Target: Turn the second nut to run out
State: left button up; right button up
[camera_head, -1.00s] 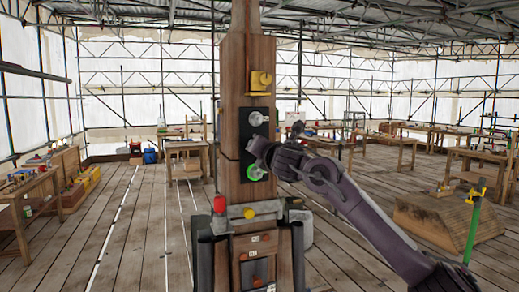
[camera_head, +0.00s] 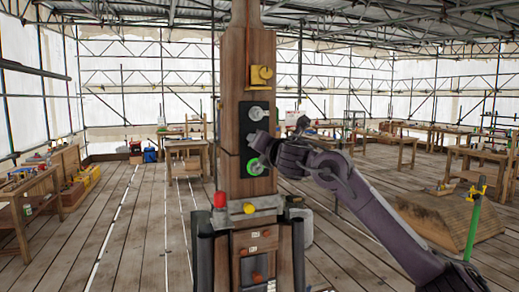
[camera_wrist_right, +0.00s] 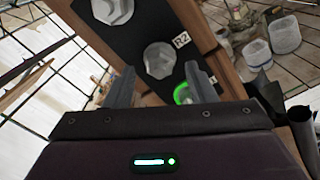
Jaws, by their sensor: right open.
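A black plate (camera_head: 245,112) is fixed to the wooden spire post (camera_head: 230,90). A grey nut (camera_head: 256,113) sits high on the plate, and a green-ringed piece (camera_head: 257,167) sits low on it. My right gripper (camera_head: 257,146) is in front of the plate between them and hides much of what lies behind. In the right wrist view its fingers (camera_wrist_right: 161,88) are apart and empty. The second grey nut (camera_wrist_right: 158,60) lies ahead of the gap, beside an R2 label (camera_wrist_right: 181,41). The right finger partly covers the green ring (camera_wrist_right: 181,94). My left gripper is out of view.
A yellow bracket (camera_head: 261,77) is above the plate. A red knob (camera_head: 219,200) and a yellow knob (camera_head: 249,208) are on a ledge below. Workbenches stand farther back; a wooden block (camera_head: 440,215) and a green post (camera_head: 472,228) are at the right.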

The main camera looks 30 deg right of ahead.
jog(key=b+v, duration=0.1)
jog(key=v, duration=0.4)
jog(key=shift+s+b, duration=0.2)
jog(key=shift+b, duration=0.2)
